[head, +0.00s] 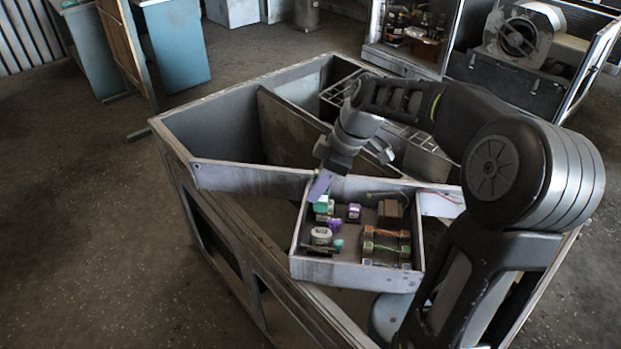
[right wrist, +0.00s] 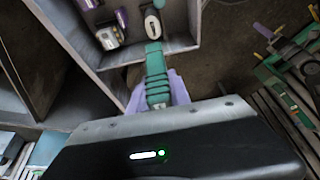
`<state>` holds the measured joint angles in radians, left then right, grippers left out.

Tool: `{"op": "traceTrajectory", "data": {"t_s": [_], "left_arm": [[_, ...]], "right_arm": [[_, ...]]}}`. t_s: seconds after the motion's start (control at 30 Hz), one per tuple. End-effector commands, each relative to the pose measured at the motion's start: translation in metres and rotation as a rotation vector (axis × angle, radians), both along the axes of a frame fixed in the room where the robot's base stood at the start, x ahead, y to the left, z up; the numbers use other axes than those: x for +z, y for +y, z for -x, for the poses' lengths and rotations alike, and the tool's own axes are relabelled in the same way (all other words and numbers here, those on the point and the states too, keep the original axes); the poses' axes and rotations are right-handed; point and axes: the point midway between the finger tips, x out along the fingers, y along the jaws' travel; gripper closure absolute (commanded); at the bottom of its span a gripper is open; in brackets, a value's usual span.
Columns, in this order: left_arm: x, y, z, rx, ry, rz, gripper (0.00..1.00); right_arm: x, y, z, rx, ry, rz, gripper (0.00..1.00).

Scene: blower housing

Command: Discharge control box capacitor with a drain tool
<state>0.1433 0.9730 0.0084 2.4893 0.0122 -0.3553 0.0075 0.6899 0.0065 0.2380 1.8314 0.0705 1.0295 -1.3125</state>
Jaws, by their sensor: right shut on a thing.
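The open control box (head: 350,272) sits on the blower housing's frame in the head view. Inside it, a pale round-topped can (head: 321,236), which looks like the capacitor, stands at the left side. It also shows in the right wrist view (right wrist: 153,26). My right gripper (head: 321,187), with purple fingers, is at the box's far left corner. It is shut on a teal tool with a ribbed handle (right wrist: 157,82), which looks like the drain tool. The tool's end points toward the can; whether they touch I cannot tell. My left gripper is not in view.
The box also holds a brown block (head: 390,211), purple parts (head: 354,212) and several coils with wires (head: 386,247). The grey housing (head: 215,135) has open compartments around the box. A cabinet with a blower (head: 520,38) stands behind.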

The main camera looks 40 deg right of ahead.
Motion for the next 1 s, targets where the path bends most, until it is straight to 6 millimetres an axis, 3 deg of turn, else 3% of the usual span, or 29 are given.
{"op": "traceTrajectory", "data": {"t_s": [0.47, 1.0], "left_arm": [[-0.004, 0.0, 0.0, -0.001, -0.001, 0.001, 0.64], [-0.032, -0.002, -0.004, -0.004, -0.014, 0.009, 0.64]], "right_arm": [[-0.007, 0.0, 0.0, 0.0, 0.0, 0.0, 1.0], [-0.054, 0.0, 0.0, 0.0, 0.001, -0.001, 1.0]]}}
